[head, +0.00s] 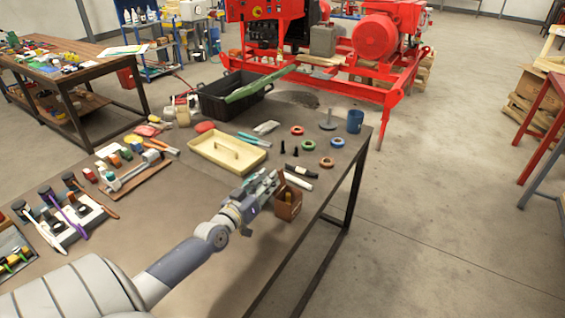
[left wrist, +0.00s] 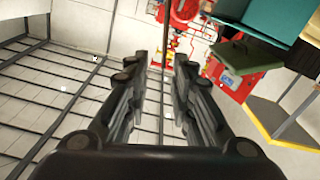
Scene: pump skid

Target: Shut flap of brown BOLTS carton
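The small brown carton (head: 288,205) stands near the right edge of the brown worktable (head: 205,262). A flap (head: 282,179) seems to stand up at its top on the side by my gripper. My left gripper (head: 270,178) is just left of the carton, around the height of its top. Whether they touch cannot be told. In the left wrist view the two dark fingers (left wrist: 160,75) are spread with a clear gap and nothing between them. The carton cannot be made out in that view. My right gripper is not in view.
A cream tray (head: 228,153) lies behind my gripper. White and black cylinders (head: 299,182) lie close behind the carton. Several coloured rings (head: 308,145) and a blue cup (head: 355,121) stand farther back. Open floor (head: 430,230) lies right of the table.

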